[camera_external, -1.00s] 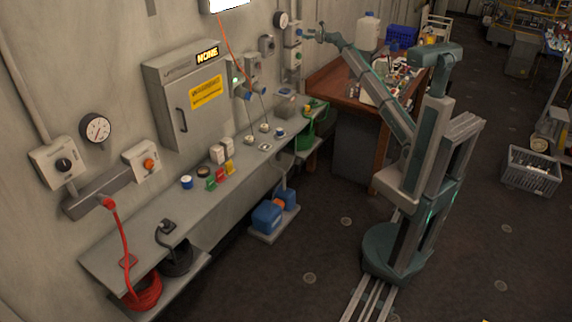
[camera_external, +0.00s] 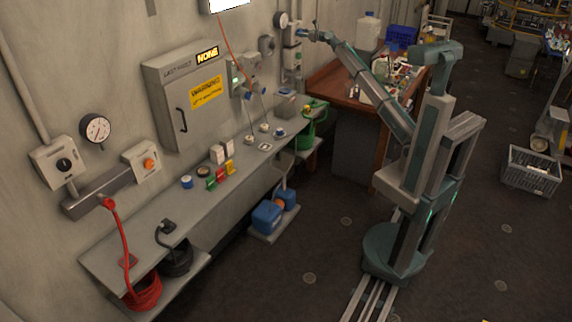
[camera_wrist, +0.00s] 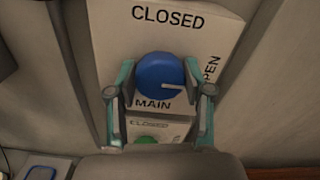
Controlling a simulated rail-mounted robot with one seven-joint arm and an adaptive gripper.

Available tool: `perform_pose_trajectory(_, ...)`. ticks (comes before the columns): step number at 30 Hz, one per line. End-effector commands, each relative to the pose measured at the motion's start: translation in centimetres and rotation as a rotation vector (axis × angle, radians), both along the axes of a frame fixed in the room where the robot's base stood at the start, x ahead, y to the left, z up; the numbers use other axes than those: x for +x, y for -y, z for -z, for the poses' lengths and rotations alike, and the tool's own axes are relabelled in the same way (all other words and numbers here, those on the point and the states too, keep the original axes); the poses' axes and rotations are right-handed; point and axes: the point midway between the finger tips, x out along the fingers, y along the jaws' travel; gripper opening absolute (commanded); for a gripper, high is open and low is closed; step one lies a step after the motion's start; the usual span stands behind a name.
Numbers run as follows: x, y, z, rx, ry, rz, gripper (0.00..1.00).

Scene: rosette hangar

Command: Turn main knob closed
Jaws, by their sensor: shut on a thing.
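The main knob (camera_wrist: 158,77) is round and blue with a white line that points right, towards the OPEN lettering. It sits on a white plate (camera_wrist: 204,20) that reads CLOSED above the knob, OPEN at its right side and MAIN below. My gripper (camera_wrist: 159,74) is shut on the knob, one finger on its left side and one on its right. In the external view my gripper (camera_external: 302,35) is at the wall panel at the top, and the knob is too small there to read.
Below the main plate, a second plate (camera_wrist: 173,127) also reads CLOSED and has a green knob (camera_wrist: 146,141), partly hidden by my gripper. A gauge (camera_external: 281,19) hangs left of the panel.

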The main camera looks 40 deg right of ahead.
Motion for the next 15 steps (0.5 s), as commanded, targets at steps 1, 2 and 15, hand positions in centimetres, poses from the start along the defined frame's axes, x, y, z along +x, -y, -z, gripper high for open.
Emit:
perform_pose_trajectory(1, -0.01, 0.01, -0.01, 0.000, 0.000, 0.000, 0.16)
perform_pose_trajectory(2, -0.01, 0.01, -0.01, 0.000, 0.000, 0.000, 0.16)
perform_pose_trajectory(15, 0.01, 0.00, 0.11, -0.113, 0.047, 0.000, 0.16)
